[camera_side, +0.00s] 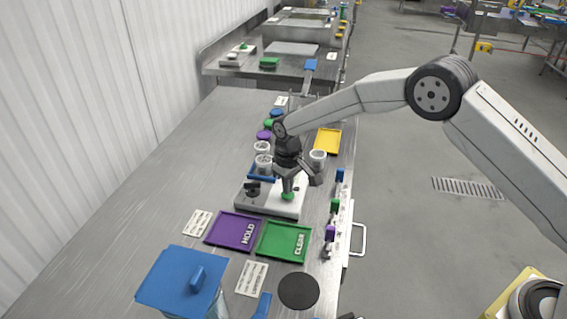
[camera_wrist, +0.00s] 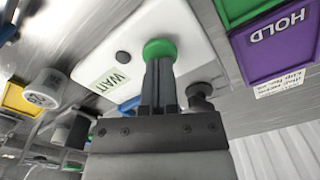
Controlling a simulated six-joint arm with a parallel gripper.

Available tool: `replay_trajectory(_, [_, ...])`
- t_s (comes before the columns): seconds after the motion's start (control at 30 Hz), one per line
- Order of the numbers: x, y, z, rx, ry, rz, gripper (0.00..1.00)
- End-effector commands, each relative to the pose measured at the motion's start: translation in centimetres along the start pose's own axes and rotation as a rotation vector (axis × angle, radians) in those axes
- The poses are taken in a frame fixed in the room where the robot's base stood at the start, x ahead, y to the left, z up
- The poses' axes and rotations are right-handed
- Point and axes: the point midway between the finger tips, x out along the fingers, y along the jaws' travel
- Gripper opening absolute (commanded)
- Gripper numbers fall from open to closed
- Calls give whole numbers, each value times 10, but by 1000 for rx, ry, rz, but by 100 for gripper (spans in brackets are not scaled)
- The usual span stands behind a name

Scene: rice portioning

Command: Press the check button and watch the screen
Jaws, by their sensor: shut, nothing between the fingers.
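The check button is a round green button (camera_wrist: 158,49) on a white device (camera_wrist: 115,32). In the side view the green button (camera_side: 288,196) sits on the front right of the white device (camera_side: 255,204). My gripper (camera_wrist: 160,62) is shut and empty, with its fingertips right over the green button, touching it or very nearly so. In the side view my gripper (camera_side: 288,188) points down at the button. A small screen (camera_wrist: 114,80) on the device reads "WAIT" in the wrist view.
A purple HOLD tray (camera_side: 230,231) and a green CLEAR tray (camera_side: 283,241) lie in front of the device. A blue-lidded container (camera_side: 180,280) is at the near left. The bench's left side is clear.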

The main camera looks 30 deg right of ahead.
Motion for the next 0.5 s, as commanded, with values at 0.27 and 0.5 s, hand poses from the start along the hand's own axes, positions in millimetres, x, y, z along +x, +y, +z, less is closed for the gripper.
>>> replay_trajectory(0.27, [-17, 0, 0, 0, 1, 0, 0])
replay_trajectory(0.5, [-30, 0, 0, 0, 0, 0, 0])
